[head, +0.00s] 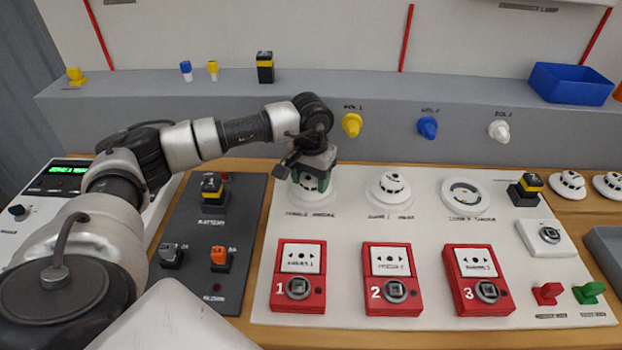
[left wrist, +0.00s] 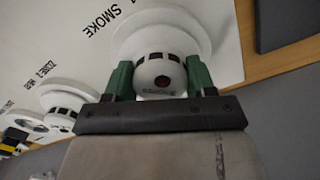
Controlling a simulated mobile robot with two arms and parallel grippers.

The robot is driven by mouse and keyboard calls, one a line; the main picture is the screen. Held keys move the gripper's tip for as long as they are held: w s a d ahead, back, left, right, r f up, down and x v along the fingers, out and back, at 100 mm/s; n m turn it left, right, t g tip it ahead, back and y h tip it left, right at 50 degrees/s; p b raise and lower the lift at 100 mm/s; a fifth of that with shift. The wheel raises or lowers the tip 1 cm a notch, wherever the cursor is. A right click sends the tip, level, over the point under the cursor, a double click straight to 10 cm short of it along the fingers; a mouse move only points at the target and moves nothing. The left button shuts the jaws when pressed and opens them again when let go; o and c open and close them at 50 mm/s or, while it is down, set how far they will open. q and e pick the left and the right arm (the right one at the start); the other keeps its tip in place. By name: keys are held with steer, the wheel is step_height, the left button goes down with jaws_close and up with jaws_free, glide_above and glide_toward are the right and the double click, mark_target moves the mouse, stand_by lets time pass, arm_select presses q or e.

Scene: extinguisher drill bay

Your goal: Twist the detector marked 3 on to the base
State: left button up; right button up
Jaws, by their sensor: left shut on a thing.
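My left gripper (head: 310,172) points down at the leftmost white detector (head: 308,184) on the white board (head: 350,228). A bare round base (head: 462,197) is at the right of the row. Two loose detectors (head: 568,184) (head: 609,185) are farther right; I can read no 3 on them. My right gripper is not in view.
Another detector (head: 389,188) is mounted in the middle of the row. Red call points (head: 298,262) (head: 389,268) (head: 477,265) stand in front. A dark switch panel (head: 207,275) lies left. A blue bin (head: 571,85) sits on the grey ledge behind.

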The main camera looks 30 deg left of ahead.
arm_select(q)
steer(key=o, duration=1)
steer(key=shift+o, duration=0.6)
steer(key=shift+o, duration=1)
steer(key=shift+r, duration=0.1)
steer(key=shift+r+p, duration=1.9)
steer(key=shift+r, duration=1.6)
